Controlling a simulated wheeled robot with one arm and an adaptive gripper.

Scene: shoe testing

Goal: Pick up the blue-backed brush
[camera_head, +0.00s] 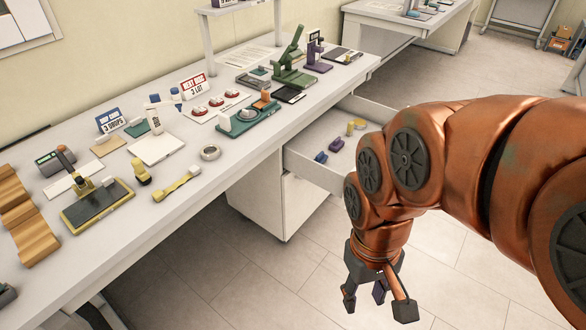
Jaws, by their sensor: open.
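My gripper (376,303) hangs pointing down over the floor, to the right of and in front of the drawer. Its fingers are spread open with nothing between them, and it is apart from the blue blocks. My arm covers the drawer's right part.
A yellow item (350,128) stands in the drawer. The tiled floor is clear.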

